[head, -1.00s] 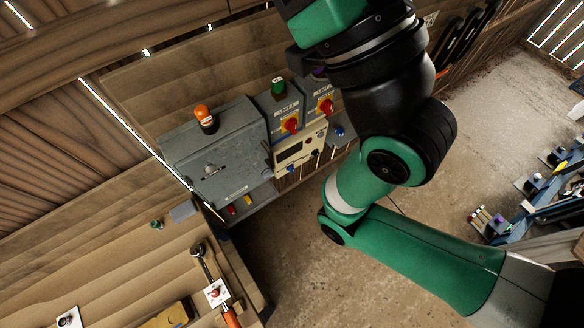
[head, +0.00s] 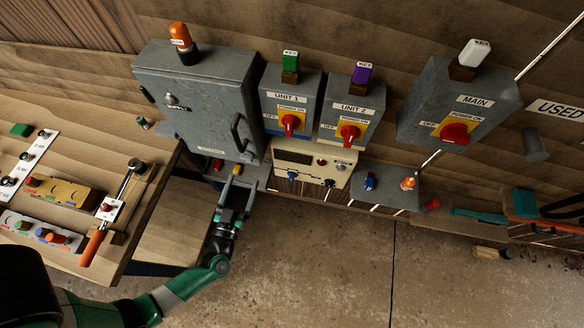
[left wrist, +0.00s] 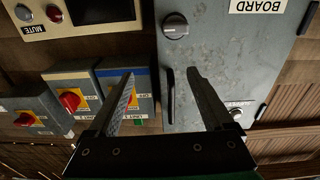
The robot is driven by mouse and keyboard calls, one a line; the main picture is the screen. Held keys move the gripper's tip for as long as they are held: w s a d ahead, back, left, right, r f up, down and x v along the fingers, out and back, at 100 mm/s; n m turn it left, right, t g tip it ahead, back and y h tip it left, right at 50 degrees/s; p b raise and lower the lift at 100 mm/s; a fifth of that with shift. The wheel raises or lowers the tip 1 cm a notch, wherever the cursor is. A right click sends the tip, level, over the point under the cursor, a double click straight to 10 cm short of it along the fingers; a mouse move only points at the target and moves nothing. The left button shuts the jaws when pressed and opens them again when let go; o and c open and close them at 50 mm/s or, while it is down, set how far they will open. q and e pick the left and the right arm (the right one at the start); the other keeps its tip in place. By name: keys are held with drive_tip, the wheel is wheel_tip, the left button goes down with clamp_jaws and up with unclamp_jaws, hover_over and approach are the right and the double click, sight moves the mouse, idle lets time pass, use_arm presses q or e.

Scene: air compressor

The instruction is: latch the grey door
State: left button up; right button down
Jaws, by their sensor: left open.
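The grey door (head: 195,88) is the front of the large grey box on the wall in the head view, with a black bar handle (head: 237,133) near its right edge. It looks closed or nearly so; I cannot tell if it is latched. My left gripper (head: 238,175) is open and empty, just below the door's lower right corner. In the left wrist view the door (left wrist: 220,50) fills the right side. The black handle (left wrist: 170,95) shows between my left fingers (left wrist: 160,73), apparently beyond them. A round grey knob (left wrist: 175,25) sits near the door's edge. My right gripper is not visible.
Switch boxes Unit 1 (head: 289,92) and Unit 2 (head: 352,105) stand right of the door, above a cream panel (head: 310,163). An orange lamp (head: 180,36) tops the box. A wooden bench (head: 85,205) with tools is at left. The floor below is open.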

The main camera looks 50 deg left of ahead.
sight(245, 161)
use_arm(q)
drive_tip(key=s+a+f, duration=0.1)
drive_tip(key=s+f, duration=0.3)
drive_tip(key=shift+g, duration=0.3)
drive_tip(key=b+x, duration=0.3)
drive_tip(key=x, duration=0.8)
drive_tip(key=shift+w+d+r, duration=0.2)
drive_tip(key=shift+d, duration=0.05)
drive_tip(key=shift+w+a, duration=0.3)
drive_tip(key=shift+w, duration=0.1)
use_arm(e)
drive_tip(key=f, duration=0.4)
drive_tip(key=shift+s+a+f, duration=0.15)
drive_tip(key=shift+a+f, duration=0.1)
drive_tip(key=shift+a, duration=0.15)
use_arm(q)
clamp_jaws()
